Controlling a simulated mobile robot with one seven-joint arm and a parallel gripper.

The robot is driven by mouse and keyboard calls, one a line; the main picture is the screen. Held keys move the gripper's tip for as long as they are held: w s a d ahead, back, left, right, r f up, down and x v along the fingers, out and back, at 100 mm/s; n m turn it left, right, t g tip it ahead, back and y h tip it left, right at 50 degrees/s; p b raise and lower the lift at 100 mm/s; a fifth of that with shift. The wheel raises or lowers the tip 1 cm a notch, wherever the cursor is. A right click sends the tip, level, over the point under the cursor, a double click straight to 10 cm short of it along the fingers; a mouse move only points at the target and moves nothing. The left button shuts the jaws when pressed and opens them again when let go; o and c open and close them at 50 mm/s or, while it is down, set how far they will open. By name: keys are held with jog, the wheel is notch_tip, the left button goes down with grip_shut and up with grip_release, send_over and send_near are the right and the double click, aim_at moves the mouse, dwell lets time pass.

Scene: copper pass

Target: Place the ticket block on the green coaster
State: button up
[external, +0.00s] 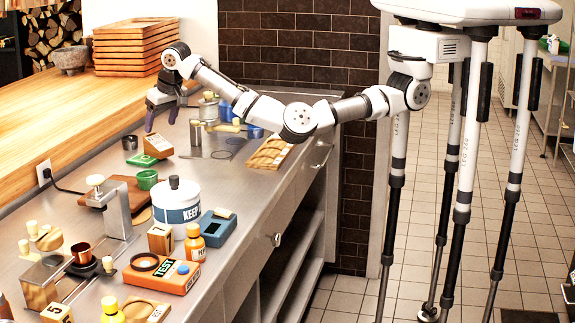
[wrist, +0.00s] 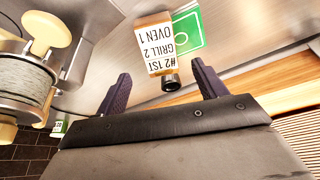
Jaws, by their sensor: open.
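The ticket block (external: 158,146) is a small wooden block with a white lettered face; it also shows in the wrist view (wrist: 160,52), its lettering reading "#2 1ST GRILL 2 OVEN 1". The green coaster (external: 139,159) is flat, and the wrist view shows a white ring on it (wrist: 189,28). The block overlaps the coaster in both views; I cannot tell whether it touches its edge. My gripper (external: 161,126) hangs above the block with fingers pointing down. In the wrist view the fingers (wrist: 160,76) are wide apart with nothing held between them.
Bare steel counter lies around the coaster.

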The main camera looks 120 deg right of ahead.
jog(key=v, duration=0.5)
jog(key=shift+b, duration=0.3)
